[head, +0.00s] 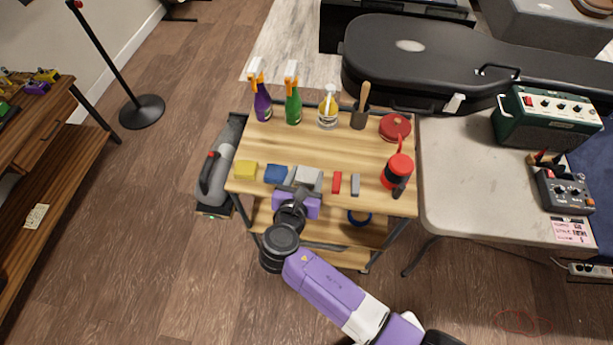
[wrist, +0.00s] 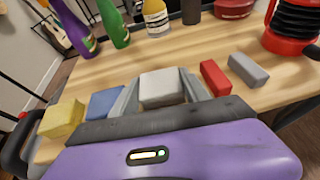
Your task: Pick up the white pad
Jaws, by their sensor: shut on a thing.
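The white pad (head: 309,180) is a pale block in the front row on the wooden cart top. In the wrist view the white pad (wrist: 161,87) sits between the two grey fingers of my gripper (wrist: 158,97). My gripper (head: 298,188) reaches in from the front edge of the cart and is shut on the pad. Whether the pad touches the cart top or is just above it, I cannot tell. The fingers hide its sides and the gripper body hides its lower front.
A blue pad (head: 276,174) and a yellow pad (head: 245,170) lie to the left on the cart top (head: 330,150). A red block (head: 337,183) and a grey block (head: 355,185) lie close on the right. Several spray bottles stand behind; a red-black container (head: 398,170) stands at right.

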